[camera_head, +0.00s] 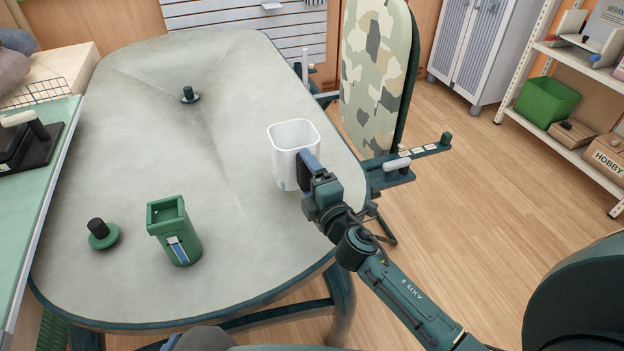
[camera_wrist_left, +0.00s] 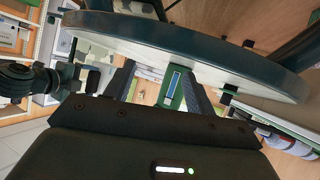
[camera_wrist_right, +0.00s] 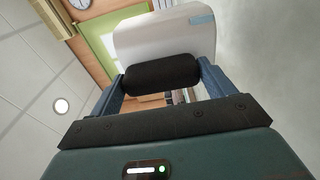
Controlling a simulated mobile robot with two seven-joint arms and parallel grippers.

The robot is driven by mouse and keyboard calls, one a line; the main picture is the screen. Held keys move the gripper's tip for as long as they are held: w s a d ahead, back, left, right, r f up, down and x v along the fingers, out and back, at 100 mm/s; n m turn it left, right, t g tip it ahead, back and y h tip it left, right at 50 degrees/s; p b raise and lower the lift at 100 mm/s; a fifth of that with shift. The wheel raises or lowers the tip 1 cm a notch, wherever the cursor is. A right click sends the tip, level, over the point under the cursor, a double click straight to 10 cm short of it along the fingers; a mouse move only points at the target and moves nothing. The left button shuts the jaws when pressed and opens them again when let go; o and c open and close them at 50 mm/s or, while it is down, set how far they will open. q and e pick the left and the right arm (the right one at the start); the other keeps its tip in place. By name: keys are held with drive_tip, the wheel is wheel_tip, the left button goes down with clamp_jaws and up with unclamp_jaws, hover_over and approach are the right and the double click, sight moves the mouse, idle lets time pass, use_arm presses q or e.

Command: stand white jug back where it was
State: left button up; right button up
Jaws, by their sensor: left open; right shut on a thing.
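The white jug (camera_head: 293,142) is upright at the right side of the grey table (camera_head: 225,235), its open top facing up. I cannot tell whether its base touches the tabletop. My right gripper (camera_head: 306,166) is shut on its handle at the jug's near right side. In the right wrist view the black handle (camera_wrist_right: 165,76) lies between the fingers, with the white jug body (camera_wrist_right: 165,38) beyond. My left gripper (camera_wrist_left: 157,68) is open and empty, low near the table edge. It is outside the head view.
A green canister (camera_head: 181,238) and a green lid with black knob (camera_head: 103,236) stand front left. A similar small piece (camera_head: 189,95) is at the back. An ironing board (camera_head: 375,75) stands beyond the right edge. The middle of the table is clear.

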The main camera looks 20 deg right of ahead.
use_arm(q)
drive_tip(key=shift+s, duration=0.15)
use_arm(e)
drive_tip(key=shift+r, duration=0.3)
drive_tip(key=shift+f+b, duration=0.35)
drive_tip(key=shift+f, duration=0.05)
wheel_tip(320, 180, down, 3)
drive_tip(key=b, duration=0.3)
drive_tip(key=shift+f, duration=0.15)
drive_tip(key=shift+f+b, duration=0.35)
drive_tip(key=shift+b, duration=0.05)
drive_tip(key=shift+f+b, duration=0.55)
drive_tip(key=shift+b, duration=0.05)
use_arm(q)
drive_tip(key=shift+a+f+n+t, duration=0.2)
drive_tip(key=shift+f+t, duration=0.05)
drive_tip(key=shift+f, duration=0.2)
drive_tip(key=shift+a+f+n+t, duration=0.2)
drive_tip(key=shift+f+t, duration=0.05)
drive_tip(key=shift+f, duration=0.15)
drive_tip(key=shift+f+b, duration=0.55)
drive_tip(key=shift+f, duration=0.05)
use_arm(e)
drive_tip(key=shift+f, duration=0.6)
